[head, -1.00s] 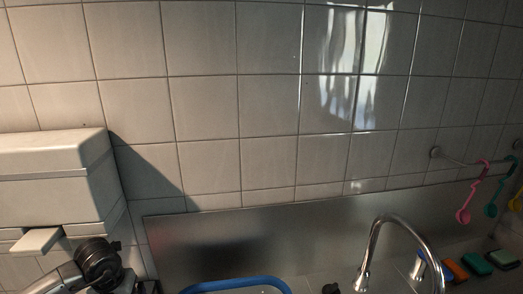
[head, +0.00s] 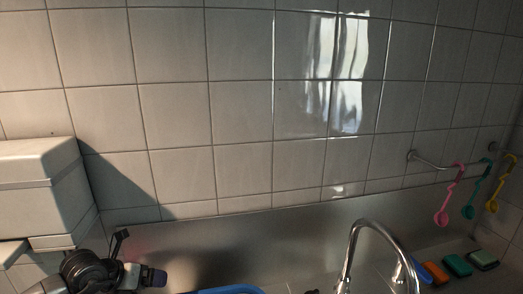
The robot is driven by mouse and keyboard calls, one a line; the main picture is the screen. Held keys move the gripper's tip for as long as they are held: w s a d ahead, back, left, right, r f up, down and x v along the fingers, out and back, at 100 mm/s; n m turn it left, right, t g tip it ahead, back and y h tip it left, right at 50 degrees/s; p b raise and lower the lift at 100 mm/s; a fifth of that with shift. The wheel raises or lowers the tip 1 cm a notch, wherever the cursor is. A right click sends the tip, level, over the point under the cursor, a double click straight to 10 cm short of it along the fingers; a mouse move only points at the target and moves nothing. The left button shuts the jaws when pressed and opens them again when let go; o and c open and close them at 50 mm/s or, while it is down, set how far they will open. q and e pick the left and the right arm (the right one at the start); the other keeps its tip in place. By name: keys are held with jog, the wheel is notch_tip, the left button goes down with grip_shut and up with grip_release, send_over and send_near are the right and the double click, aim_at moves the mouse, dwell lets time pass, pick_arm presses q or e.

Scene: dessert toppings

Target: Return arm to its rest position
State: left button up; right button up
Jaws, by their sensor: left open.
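My left gripper (head: 140,262) shows at the lower left of the head view, at the end of a black and silver wrist. It points to the right, with dark fingertips apart and nothing seen between them. It is in front of the metal backsplash, below and to the right of the pale wall box. My right gripper is out of view.
A pale box (head: 40,195) hangs on the tiled wall at left. A chrome faucet (head: 378,230) arches at lower right. A blue rim (head: 230,291) shows at the bottom. Coloured scoops (head: 442,210) hang from a rail, above several sponges (head: 457,265).

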pick_arm(q)
jog(key=d+r+n+t+h, duration=0.1)
jog(key=d+r+t+h, duration=0.3)
jog(key=r, duration=0.5)
jog(key=d+r+t+h, duration=0.4)
jog(key=r+h, duration=0.1)
jog(key=r, duration=0.5)
jog(key=s+a+r+n+t+y+p, duration=0.1)
jog(key=s+a+r+n+t+y, duration=0.15)
jog(key=r+n+t+y, duration=0.5)
jog(key=s+a+r+n+t+y+p, duration=0.1)
jog(key=s+r+n+t+y, duration=0.25)
jog(key=r+n+y, duration=0.7)
jog(key=s+d+f+n+g+h+p, duration=0.2)
jog(key=s+f+n+g+p, duration=0.35)
jog(key=f+p, duration=0.2)
jog(key=s+d+f+n+g+h+p, duration=0.1)
jog(key=s+f+n+g+p, duration=0.4)
jog(key=f+n+g+p, duration=0.3)
jog(key=s+f+n+g+p, duration=0.1)
jog(key=s+f+g+p, duration=0.3)
jog(key=s, duration=0.8)
jog(key=s+f+n+g+h+p, duration=0.1)
jog(key=s+f+g+p, duration=0.3)
jog(key=s+f+p, duration=0.4)
jog(key=s+p, duration=0.3)
jog(key=s, duration=0.2)
jog(key=shift+d, duration=0.15)
